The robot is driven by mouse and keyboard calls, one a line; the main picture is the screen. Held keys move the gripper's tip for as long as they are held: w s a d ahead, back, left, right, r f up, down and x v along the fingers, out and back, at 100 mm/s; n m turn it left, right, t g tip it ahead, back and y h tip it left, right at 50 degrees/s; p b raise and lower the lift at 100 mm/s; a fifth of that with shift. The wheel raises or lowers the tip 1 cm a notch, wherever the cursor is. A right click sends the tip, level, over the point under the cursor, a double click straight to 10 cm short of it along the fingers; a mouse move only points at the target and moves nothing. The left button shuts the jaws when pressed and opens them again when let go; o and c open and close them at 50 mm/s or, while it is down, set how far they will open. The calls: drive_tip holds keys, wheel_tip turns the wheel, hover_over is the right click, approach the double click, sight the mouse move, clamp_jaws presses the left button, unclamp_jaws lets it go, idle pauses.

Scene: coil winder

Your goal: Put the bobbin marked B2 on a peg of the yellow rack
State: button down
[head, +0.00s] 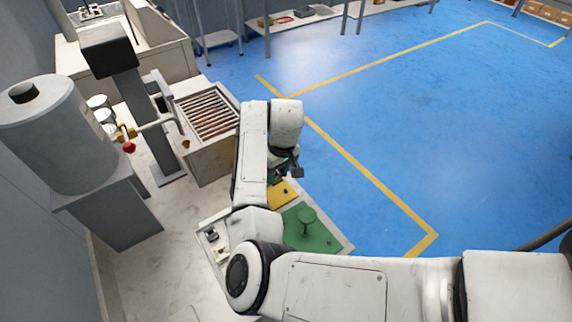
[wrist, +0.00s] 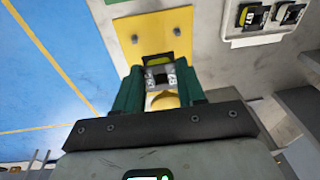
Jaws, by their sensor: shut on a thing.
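The yellow rack (wrist: 118,28) is a flat yellow plate with small dark pegs (wrist: 133,39), (wrist: 178,20) in the wrist view. In the head view the rack (head: 283,194) shows partly below my wrist. My gripper (wrist: 158,82) has its two green fingers closed on a small bobbin (wrist: 155,59) with a dark, yellow-edged part and pale sides. The held bobbin is over or at the rack's near edge; I cannot tell whether it touches. Its mark is not readable. A rounded yellow part (wrist: 166,100) shows between the fingers. In the head view my arm mostly hides the fingers.
A green plate (head: 325,240) with an upright green mushroom-shaped piece (head: 307,216) lies beside the yellow rack. Dark bobbins with labels (wrist: 252,16), (wrist: 291,12) sit on the pale surface to the right in the wrist view. Blue floor is open at right.

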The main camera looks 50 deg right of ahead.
sight(286, 190)
drive_tip(key=d, duration=0.2)
drive_tip(key=s+d+f, duration=0.1)
wheel_tip(286, 190, down, 5)
drive_tip(key=b, duration=0.5)
drive_tip(key=shift+s+r+p, duration=0.1)
drive_tip(key=shift+s+p, duration=0.1)
drive_tip(key=shift+p, duration=0.3)
idle(0.7)
drive_tip(key=shift+d+f, duration=0.1)
drive_tip(key=shift+f, duration=0.15)
idle(0.4)
drive_tip(key=shift+f+b, duration=0.3)
drive_tip(key=shift+f, duration=0.05)
drive_tip(key=shift+f, duration=0.45)
drive_tip(key=c, duration=0.6)
unclamp_jaws()
